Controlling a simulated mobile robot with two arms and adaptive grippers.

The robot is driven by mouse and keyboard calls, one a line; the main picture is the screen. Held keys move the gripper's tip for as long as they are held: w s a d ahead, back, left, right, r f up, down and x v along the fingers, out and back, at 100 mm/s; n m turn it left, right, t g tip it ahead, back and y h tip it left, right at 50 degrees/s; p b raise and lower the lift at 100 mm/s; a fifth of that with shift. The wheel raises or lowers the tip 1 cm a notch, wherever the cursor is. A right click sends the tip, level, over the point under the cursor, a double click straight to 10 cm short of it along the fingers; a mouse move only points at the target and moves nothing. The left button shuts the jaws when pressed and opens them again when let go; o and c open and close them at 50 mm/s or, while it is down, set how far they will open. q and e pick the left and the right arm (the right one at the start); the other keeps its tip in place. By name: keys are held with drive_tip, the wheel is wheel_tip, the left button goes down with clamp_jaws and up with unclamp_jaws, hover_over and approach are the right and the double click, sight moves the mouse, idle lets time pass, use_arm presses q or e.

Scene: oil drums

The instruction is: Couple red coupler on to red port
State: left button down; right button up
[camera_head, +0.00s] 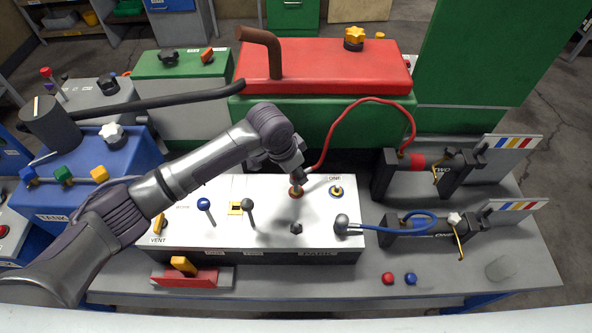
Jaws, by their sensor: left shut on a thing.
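My left gripper (297,174) reaches in from the left over the white panel (270,215). It is shut on the red coupler at the end of the red hose (342,114); the fingers mostly hide the coupler. The red port (296,193) is a red-ringed fitting on the panel top, directly below the gripper tip. The coupler's lower end is at or just above this port; I cannot tell whether it is seated. My right gripper is not in view.
A grey coupler (342,223) with a blue hose (385,231) sits at the panel's right edge. Levers (248,205) stand on the panel left of the port. A red tank (330,70) rises behind.

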use_arm(q)
drive_tip(key=shift+f, duration=0.1)
drive_tip(key=shift+f, duration=0.25)
drive_tip(key=shift+f, duration=0.2)
drive_tip(key=shift+f, duration=0.35)
drive_tip(key=shift+f, duration=0.1)
idle(0.4)
drive_tip(key=shift+f, duration=0.5)
drive_tip(key=shift+f, duration=0.45)
idle(0.7)
